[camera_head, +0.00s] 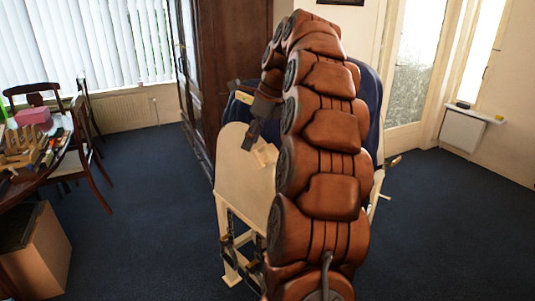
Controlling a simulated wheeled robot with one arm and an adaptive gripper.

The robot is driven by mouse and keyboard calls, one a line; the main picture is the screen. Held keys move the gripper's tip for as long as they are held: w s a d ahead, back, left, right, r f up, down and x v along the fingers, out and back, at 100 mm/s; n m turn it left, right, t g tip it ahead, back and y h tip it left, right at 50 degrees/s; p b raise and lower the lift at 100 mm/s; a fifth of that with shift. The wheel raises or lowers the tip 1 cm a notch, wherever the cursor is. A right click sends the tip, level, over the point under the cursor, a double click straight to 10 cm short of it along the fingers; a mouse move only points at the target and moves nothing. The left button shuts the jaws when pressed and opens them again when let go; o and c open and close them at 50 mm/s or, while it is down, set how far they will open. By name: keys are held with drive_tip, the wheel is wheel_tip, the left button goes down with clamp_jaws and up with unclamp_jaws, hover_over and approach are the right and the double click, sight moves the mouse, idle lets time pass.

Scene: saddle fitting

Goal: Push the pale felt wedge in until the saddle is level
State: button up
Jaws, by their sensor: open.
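My gripper (251,140) is a small dark shape left of my arm. It points down above a pale, cream-topped stand (236,166) and is open. A small pale piece (265,154) lies on the stand top just right of and below the fingertips. It may be the felt wedge, but it is too small to be sure, and I cannot tell whether the gripper touches it. A dark blue shape (371,105) rises behind my arm. I cannot tell whether it is the saddle. Much of the stand and the blue shape is hidden by my arm.
A cardboard box (45,255) is at lower left. A wardrobe (228,60) stands behind. Blue carpet is clear at right.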

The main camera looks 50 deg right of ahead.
sight(268, 150)
drive_tip(key=s+d+m, duration=0.2)
drive_tip(key=d+m, duration=0.3)
drive_tip(key=d, duration=0.4)
drive_tip(key=shift+t+h, duration=0.3)
drive_tip(key=shift+t, duration=0.1)
drive_tip(key=shift+x, duration=3.9)
drive_tip(key=shift+w+a+r, duration=0.1)
drive_tip(key=shift+w+a, duration=0.05)
drive_tip(key=shift+w, duration=0.1)
clamp_jaws()
